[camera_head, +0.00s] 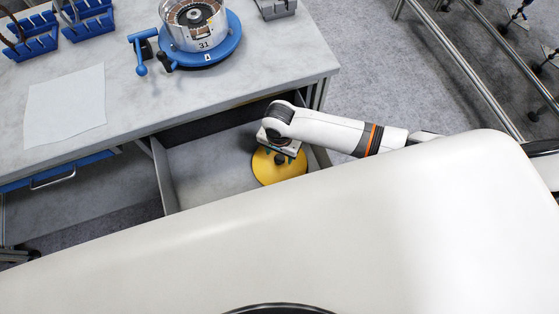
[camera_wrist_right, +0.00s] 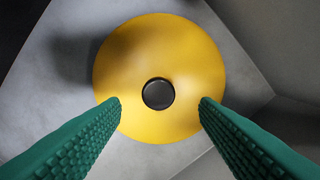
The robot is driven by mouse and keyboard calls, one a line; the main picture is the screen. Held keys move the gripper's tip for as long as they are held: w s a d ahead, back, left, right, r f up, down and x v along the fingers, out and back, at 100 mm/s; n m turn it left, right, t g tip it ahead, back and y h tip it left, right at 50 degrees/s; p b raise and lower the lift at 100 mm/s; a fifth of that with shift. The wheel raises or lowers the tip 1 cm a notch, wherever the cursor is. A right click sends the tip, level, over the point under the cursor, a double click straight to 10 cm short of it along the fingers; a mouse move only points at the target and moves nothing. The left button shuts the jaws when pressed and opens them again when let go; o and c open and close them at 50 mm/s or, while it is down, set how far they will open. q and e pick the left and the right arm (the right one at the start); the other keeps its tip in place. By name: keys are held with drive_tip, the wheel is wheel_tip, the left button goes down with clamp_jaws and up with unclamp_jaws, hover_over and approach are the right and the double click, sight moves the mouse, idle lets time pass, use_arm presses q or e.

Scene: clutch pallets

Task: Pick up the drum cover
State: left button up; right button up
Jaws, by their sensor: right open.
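The drum cover (camera_head: 270,171) is a yellow disc lying in an open grey drawer under the table. In the right wrist view the drum cover (camera_wrist_right: 160,52) shows whole, with a dark round knob (camera_wrist_right: 158,94) at its centre. My right gripper (camera_head: 280,157) is over the cover, its arm coming in from the right. In the wrist view the green ribbed fingers of the right gripper (camera_wrist_right: 160,102) are spread wide on either side of the knob, apart from it. Nothing is between them but the view of the cover. My left gripper is not in view.
The drawer (camera_head: 205,165) has raised walls around the cover, with bare floor to its left. On the table (camera_head: 120,90) stand a drum (camera_head: 200,22) on a blue round base, a white sheet (camera_head: 65,106) and blue racks (camera_head: 88,22). A metal rail (camera_head: 465,65) runs at right.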

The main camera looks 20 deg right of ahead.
sight(280, 159)
drive_tip(key=f, duration=0.3)
drive_tip(key=shift+w+d+f, duration=0.1)
drive_tip(key=shift+w+f, duration=0.1)
clamp_jaws()
